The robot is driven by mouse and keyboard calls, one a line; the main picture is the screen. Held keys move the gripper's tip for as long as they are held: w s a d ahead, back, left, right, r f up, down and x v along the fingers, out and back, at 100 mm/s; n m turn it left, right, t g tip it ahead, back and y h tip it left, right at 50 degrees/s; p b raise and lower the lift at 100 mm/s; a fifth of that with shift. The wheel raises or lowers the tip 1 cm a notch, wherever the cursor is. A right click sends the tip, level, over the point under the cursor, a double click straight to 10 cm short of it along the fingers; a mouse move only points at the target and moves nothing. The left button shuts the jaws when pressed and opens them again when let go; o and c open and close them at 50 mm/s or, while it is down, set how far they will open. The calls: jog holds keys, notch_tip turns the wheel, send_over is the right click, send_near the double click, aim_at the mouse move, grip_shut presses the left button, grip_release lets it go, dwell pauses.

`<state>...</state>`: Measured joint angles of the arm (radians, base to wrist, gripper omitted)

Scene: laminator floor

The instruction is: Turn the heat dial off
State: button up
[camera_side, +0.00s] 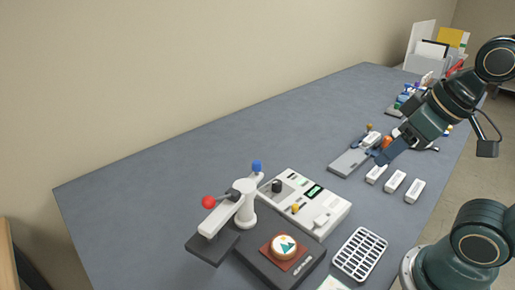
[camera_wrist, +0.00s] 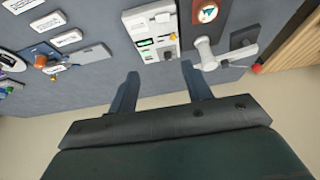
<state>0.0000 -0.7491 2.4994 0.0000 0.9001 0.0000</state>
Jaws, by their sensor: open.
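A white control panel (camera_side: 322,222) stands on the desk; it also shows at the top of the wrist view (camera_wrist: 137,22). It carries a black round knob (camera_side: 277,186), a small yellow-orange knob (camera_side: 295,208) and a green display (camera_side: 314,191). In the wrist view the black knob (camera_wrist: 168,55) is near the panel's lower edge. I cannot tell from markings which knob is the heat dial. My gripper (camera_side: 383,158) is open and empty, up and to the right of the panel, apart from it. In the wrist view its fingers (camera_wrist: 160,68) are spread wide.
A white lever press (camera_side: 245,206) with red and blue ball ends stands left of the panel. A dark base with a round badge (camera_side: 285,246) and a white rack (camera_side: 360,254) are in front. White blocks (camera_side: 395,181) and a grey tray (camera_side: 348,162) lie near my gripper.

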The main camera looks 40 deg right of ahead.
jog(key=shift+w, duration=0.1)
jog(key=m+g, duration=0.1)
jog(key=g, duration=0.5)
send_over(277, 182)
notch_tip(277, 182, down, 9)
jog(key=shift+d+f, duration=0.1)
jog(key=shift+f, duration=0.1)
notch_tip(277, 182, down, 14)
jog(key=shift+r, duration=0.2)
dwell(0.5)
jog(key=c, duration=1)
